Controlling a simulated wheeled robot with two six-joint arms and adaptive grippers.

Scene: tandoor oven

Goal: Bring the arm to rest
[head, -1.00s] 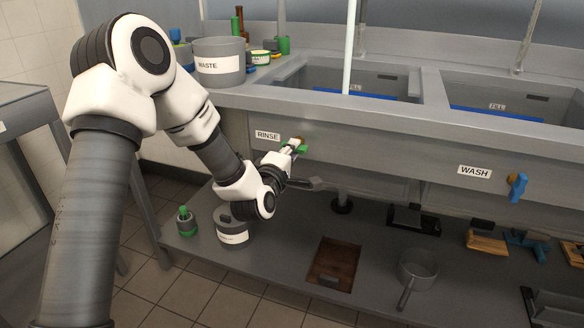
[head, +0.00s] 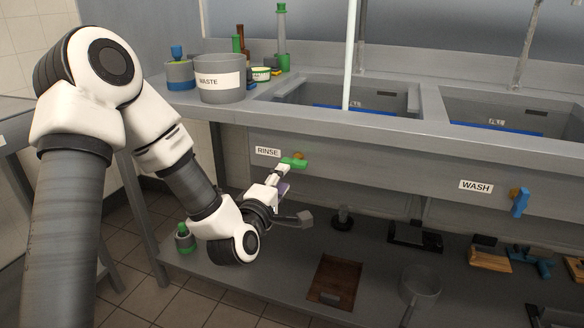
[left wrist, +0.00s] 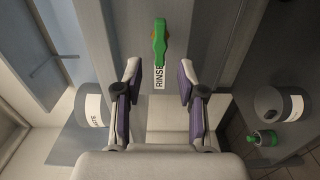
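My left gripper (head: 283,180) is open and empty in front of the sink's front panel, just below and left of the green RINSE handle (head: 294,162). In the left wrist view the two purple-padded fingers (left wrist: 158,70) stand wide apart, and the green handle (left wrist: 159,44) lies ahead of them, beyond the fingertips. The handle lies roughly crosswise in the head view. The left arm reaches in from the left, bent at its elbow. My right gripper is not in view.
A WASTE bin (head: 221,82) and bottles stand on the counter's left end. The blue WASH handle (head: 520,203) is to the right. The lower shelf holds a green-topped container (head: 184,238), a brown board (head: 336,281), a pot (head: 420,285) and brushes. A lidded pot (left wrist: 268,104) shows in the wrist view.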

